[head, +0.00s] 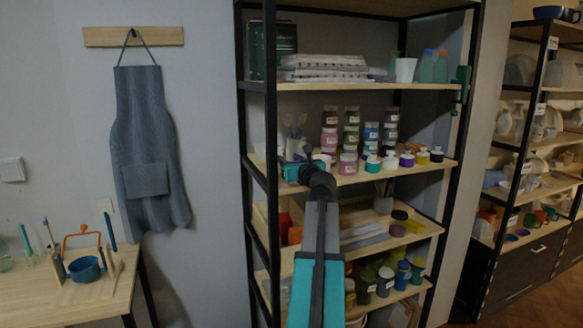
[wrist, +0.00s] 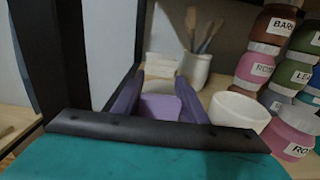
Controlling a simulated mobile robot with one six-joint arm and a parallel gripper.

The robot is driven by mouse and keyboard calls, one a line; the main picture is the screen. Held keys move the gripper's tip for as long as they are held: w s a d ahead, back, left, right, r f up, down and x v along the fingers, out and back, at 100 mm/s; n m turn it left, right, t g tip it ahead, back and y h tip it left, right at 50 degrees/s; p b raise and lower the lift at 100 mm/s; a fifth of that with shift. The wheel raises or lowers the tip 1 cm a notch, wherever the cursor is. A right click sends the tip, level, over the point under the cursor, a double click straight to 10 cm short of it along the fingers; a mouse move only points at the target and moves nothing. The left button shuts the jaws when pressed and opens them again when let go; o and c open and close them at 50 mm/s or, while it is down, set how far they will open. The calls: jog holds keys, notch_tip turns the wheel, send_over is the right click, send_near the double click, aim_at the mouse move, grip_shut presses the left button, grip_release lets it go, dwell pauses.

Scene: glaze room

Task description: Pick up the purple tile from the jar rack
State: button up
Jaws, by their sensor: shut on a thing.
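The purple tile (wrist: 161,107) is between the two dark purple fingers of my gripper (wrist: 160,98) in the wrist view. The gripper is shut on it. The jar rack's wooden shelf (head: 420,171) holds stacks of labelled jars (head: 349,150) in the head view. My arm reaches up to the left end of this shelf, and my gripper (head: 298,152) is over it there. In the head view the tile cannot be made out. The tile's lower part is hidden by the gripper body in the wrist view, so I cannot tell whether it touches the shelf.
A white bowl (wrist: 239,110) stands close to the right of my gripper. Stacked jars (wrist: 256,67) stand beyond it. A pale pot with brushes (wrist: 195,70) is behind. The rack's black post (head: 243,115) is close on the left. Another shelf (head: 350,86) is above.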

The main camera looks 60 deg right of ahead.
jog(key=shift+r, duration=0.1)
jog(key=s+a+r+b, duration=0.1)
jog(key=s+a+r, duration=0.1)
jog(key=s+a, duration=0.2)
jog(key=s+a+r+b, duration=0.2)
jog(key=s+a, duration=0.1)
jog(key=s, duration=0.7)
jog(key=shift+a+r, duration=0.4)
dwell(0.5)
